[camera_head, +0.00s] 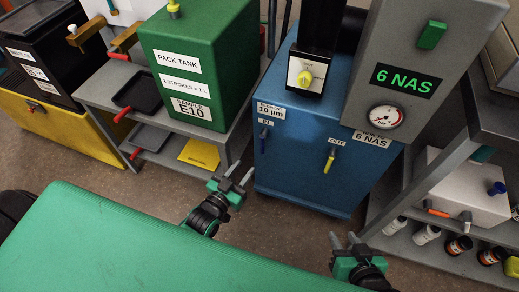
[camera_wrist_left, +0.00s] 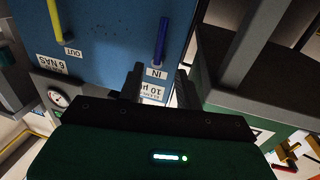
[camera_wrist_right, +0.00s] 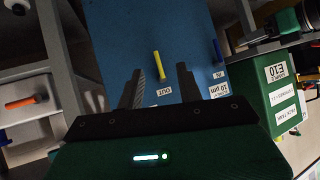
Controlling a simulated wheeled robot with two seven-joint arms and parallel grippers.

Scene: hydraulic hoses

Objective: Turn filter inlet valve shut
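The blue filter unit (camera_head: 290,175) stands across the aisle. Its inlet valve lever, blue (camera_head: 264,141), hangs down below the "IN" label. Its yellow outlet lever (camera_head: 329,161) hangs down below "OUT". My left gripper (camera_head: 240,178) is open and empty, in front of the unit's left side and apart from the blue lever. In the left wrist view the blue lever (camera_wrist_left: 161,40) shows beyond the open fingers. My right gripper (camera_head: 343,240) is open and empty, low in front of the unit. In the right wrist view the yellow lever (camera_wrist_right: 158,65) shows beyond its fingers, apart from them.
A green pack tank (camera_head: 195,70) stands on a grey shelf to the left. A grey panel with a "6 NAS" display (camera_head: 406,80) and a gauge (camera_head: 387,118) rises at right. A shelf of bottles (camera_head: 428,234) stands at far right. A green surface (camera_head: 130,240) fills the lower left.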

